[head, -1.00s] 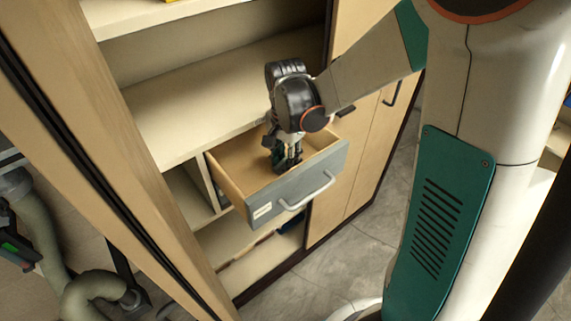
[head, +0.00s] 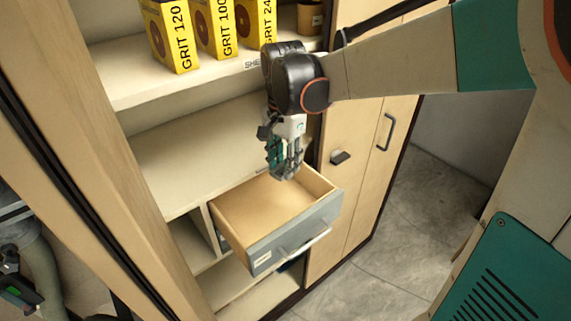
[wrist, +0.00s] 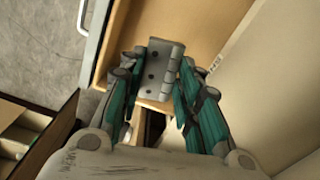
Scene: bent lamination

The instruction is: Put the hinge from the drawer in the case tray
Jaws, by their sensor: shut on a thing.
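My gripper (head: 286,170) is above the back part of the open drawer (head: 286,238) in the head view. In the wrist view, my gripper (wrist: 158,100) is shut on the hinge (wrist: 160,70), a grey metal plate with dark screw holes and a knuckle edge, held between the green-sided fingers. The drawer (wrist: 205,30) shows below it in the wrist view, with its handle at the upper left. The hinge is hard to make out in the head view. The drawer floor that shows in the head view is bare. I see no case tray.
Yellow grit boxes (head: 168,35) and a brown cup (head: 309,18) stand on the upper shelf (head: 140,90). The middle shelf (head: 185,160) beside the gripper is bare where it shows. Closed cabinet doors (head: 362,150) are to the right.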

